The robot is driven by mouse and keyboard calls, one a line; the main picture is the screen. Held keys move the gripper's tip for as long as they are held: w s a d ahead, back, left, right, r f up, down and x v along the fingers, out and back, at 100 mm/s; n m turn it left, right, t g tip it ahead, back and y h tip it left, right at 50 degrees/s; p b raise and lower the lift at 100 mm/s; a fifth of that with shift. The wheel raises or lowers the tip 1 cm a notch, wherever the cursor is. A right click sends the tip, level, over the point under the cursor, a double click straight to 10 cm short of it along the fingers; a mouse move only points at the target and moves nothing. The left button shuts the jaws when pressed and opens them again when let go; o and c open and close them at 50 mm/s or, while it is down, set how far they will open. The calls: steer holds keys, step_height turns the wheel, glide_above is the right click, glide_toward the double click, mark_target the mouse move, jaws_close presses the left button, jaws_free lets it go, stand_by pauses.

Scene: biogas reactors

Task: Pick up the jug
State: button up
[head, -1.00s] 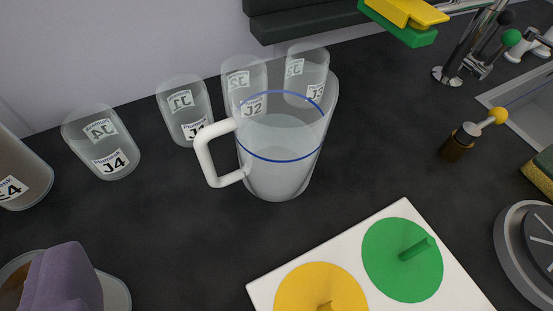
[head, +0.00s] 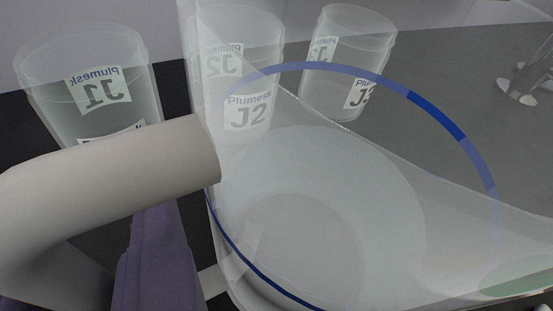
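The clear jug (head: 330,215) fills most of the view, very close to the camera. It has a blue ring line and a pale handle (head: 110,175) at its left. Pale liquid seems to lie inside. A purple part that looks like a finger of my gripper (head: 155,255) shows at the lower left, below the upper bar of the handle and close to the jug's wall. The upper bar covers its top. No second finger can be made out, so its opening and any contact are unclear.
Clear beakers labelled J1 (head: 90,85), J2 (head: 250,65) and J3 (head: 350,60) stand behind the jug, close to it. A metal fitting (head: 525,85) shows at the far right. Dark worktop shows between them.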

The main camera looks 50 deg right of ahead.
steer(key=shift+w+d, duration=0.1)
steer(key=shift+w, duration=0.15)
jaws_close()
